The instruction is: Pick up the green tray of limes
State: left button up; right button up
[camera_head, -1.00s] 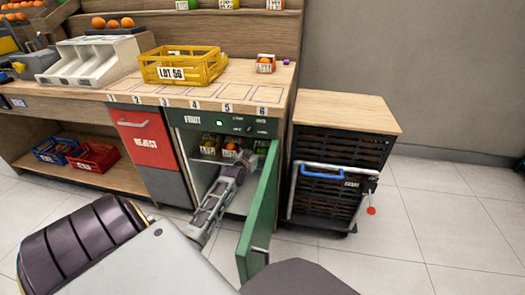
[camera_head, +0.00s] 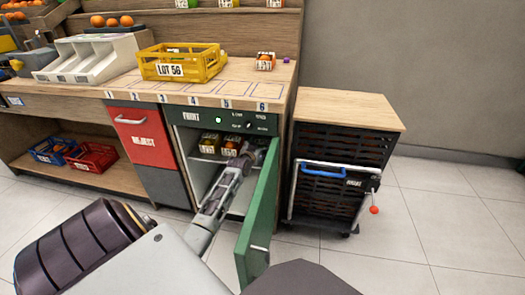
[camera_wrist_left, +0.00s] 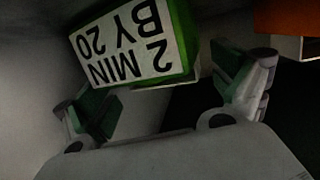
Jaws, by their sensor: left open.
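The green tray (camera_wrist_left: 192,40) shows in the left wrist view, its white label reading "2 MIN BY 20" upside down. No limes can be made out. My left gripper (camera_wrist_left: 168,90) is open, its green-padded fingers to either side of the tray's near end; contact cannot be told. In the head view my left gripper (camera_head: 244,154) reaches into the open fruit cabinet (camera_head: 182,117), and the arm and door largely hide the green tray. My right gripper is not in view.
Two small labelled boxes, left (camera_head: 209,143) and right (camera_head: 231,145), sit on the cabinet shelf. The open green door (camera_head: 258,225) stands close to my arm's right. An orange thing (camera_wrist_left: 285,18) is at the wrist view's upper right. A wood-topped cart (camera_head: 345,110) stands to the right.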

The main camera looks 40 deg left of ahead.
pick_arm(q)
jog(key=shift+c, duration=0.3)
jog(key=c, duration=1.1)
